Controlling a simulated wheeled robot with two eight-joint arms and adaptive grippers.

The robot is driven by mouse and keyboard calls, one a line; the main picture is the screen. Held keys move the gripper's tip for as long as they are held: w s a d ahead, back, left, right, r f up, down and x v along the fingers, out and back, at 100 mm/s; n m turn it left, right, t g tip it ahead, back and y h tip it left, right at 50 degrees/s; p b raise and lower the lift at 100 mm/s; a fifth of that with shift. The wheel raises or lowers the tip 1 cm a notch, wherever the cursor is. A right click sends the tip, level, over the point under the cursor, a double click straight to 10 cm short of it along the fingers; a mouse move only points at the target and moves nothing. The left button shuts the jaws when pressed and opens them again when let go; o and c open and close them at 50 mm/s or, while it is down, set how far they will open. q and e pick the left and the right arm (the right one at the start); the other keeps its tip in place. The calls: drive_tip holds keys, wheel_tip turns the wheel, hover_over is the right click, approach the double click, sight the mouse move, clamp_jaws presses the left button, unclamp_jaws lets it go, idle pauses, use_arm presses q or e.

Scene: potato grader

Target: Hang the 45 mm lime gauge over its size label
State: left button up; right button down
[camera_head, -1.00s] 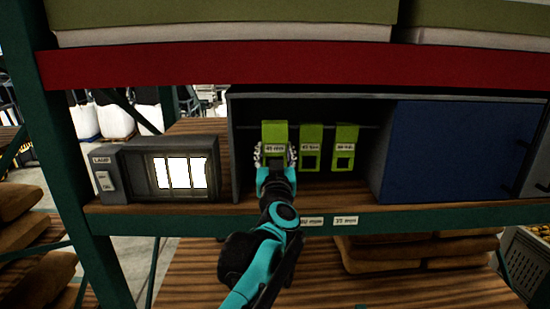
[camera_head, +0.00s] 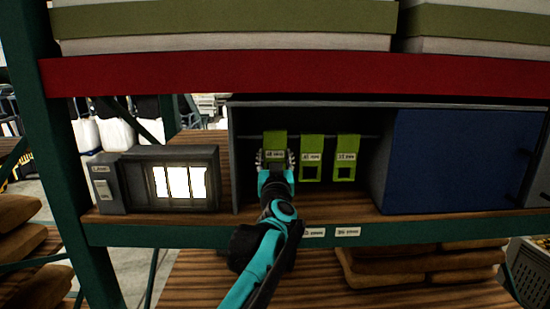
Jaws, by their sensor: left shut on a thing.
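Three lime gauges hang in a row on a thin rail inside the dark cubby: the left one (camera_head: 275,140), the middle one (camera_head: 311,145) and the right one (camera_head: 346,145). Each has a white size tag, too blurred to read surely. The middle and right gauges show a square opening. My left gripper (camera_head: 275,160) is shut on the left gauge, covering its lower part. That gauge is still at the rail. White size labels sit on the green shelf edge; one (camera_head: 314,233) is just right of my forearm and another (camera_head: 347,232) beside it. My forearm may hide more labels. My right gripper is out of view.
A lamp box (camera_head: 180,182) with a lit panel and a switch stands left of the cubby. A blue panel (camera_head: 460,158) closes its right side. A red beam (camera_head: 290,74) crosses above. Brown sacks (camera_head: 400,265) lie on the lower shelf.

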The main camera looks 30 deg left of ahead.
use_arm(q)
drive_tip(key=shift+s, duration=0.1)
drive_tip(key=shift+f, duration=0.1)
drive_tip(key=o, duration=1.2)
drive_tip(key=shift+c, duration=0.2)
drive_tip(key=shift+d, duration=0.1)
